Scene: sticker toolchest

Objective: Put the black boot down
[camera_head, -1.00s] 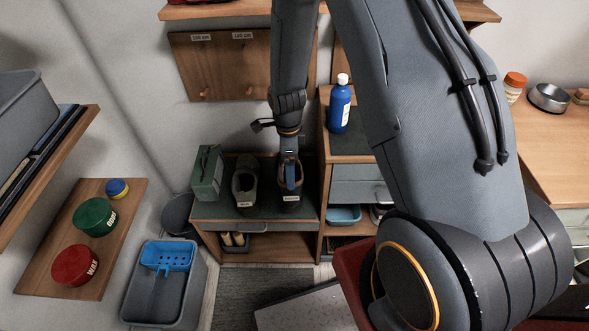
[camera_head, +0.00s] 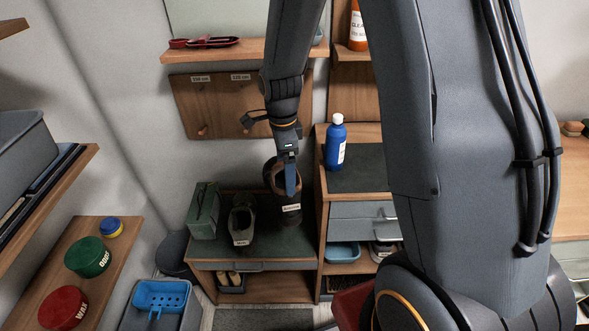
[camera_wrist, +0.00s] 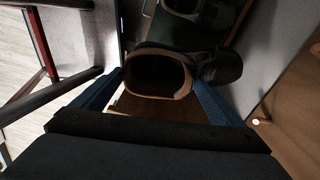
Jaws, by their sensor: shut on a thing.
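The black boot (camera_head: 291,209) has a brown-lined opening and a white label on its front. My gripper (camera_head: 289,180) is shut on its cuff, with a blue finger showing at the opening. The boot appears raised above the dark top of the low bench (camera_head: 262,242), at its right part. In the wrist view the boot (camera_wrist: 222,66) sits between my two blue fingers, opening toward the camera and toe to the right. Its sole is hidden.
A grey-green shoe (camera_head: 241,222) stands on the bench left of the boot, and a green box (camera_head: 203,212) farther left. A taller cabinet (camera_head: 358,180) with a blue bottle (camera_head: 335,143) rises close on the right. A pegboard (camera_head: 225,108) is on the wall behind.

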